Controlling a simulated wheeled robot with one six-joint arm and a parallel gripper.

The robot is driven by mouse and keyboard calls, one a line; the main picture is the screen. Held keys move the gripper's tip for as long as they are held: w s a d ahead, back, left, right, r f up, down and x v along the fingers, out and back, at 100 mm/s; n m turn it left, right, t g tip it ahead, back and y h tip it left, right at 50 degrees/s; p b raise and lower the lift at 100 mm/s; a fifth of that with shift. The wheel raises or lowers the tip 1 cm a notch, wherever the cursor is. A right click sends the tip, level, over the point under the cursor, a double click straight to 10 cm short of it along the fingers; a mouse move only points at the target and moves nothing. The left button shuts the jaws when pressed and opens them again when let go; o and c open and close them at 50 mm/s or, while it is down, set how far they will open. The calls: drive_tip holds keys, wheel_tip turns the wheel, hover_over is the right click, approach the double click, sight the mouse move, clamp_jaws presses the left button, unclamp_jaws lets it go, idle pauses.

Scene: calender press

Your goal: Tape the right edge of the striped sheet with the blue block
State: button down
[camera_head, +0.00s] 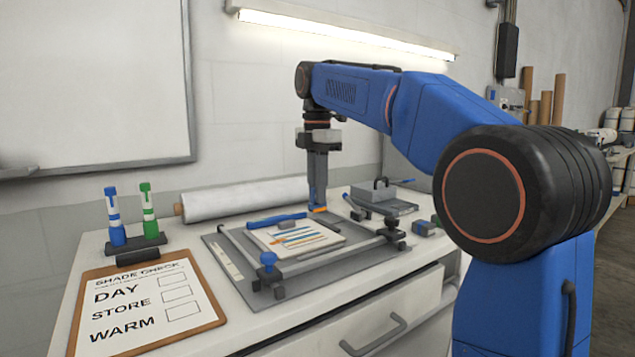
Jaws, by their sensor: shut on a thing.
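The striped sheet (300,241), pale with blue and orange stripes, lies flat on a lighter board inside a grey press frame (262,303). My gripper (317,203) points down over the sheet's far right side. It is shut on a small blue thing (313,194), which looks like the blue block and is mostly hidden by the fingers.
A blue bar (277,220) lies at the sheet's far edge. A white roll (245,199) lies behind the press. A grey weight with a handle (381,189) stands to the right. A clipboard (150,308) and two markers in a stand (136,244) occupy the left.

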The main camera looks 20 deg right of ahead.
sight(318, 208)
drive_tip(key=shift+f, duration=2.25)
drive_tip(key=shift+f, duration=0.55)
drive_tip(key=shift+r, duration=0.1)
idle(0.4)
drive_tip(key=shift+r, duration=3.95)
drive_tip(key=shift+d, duration=0.15)
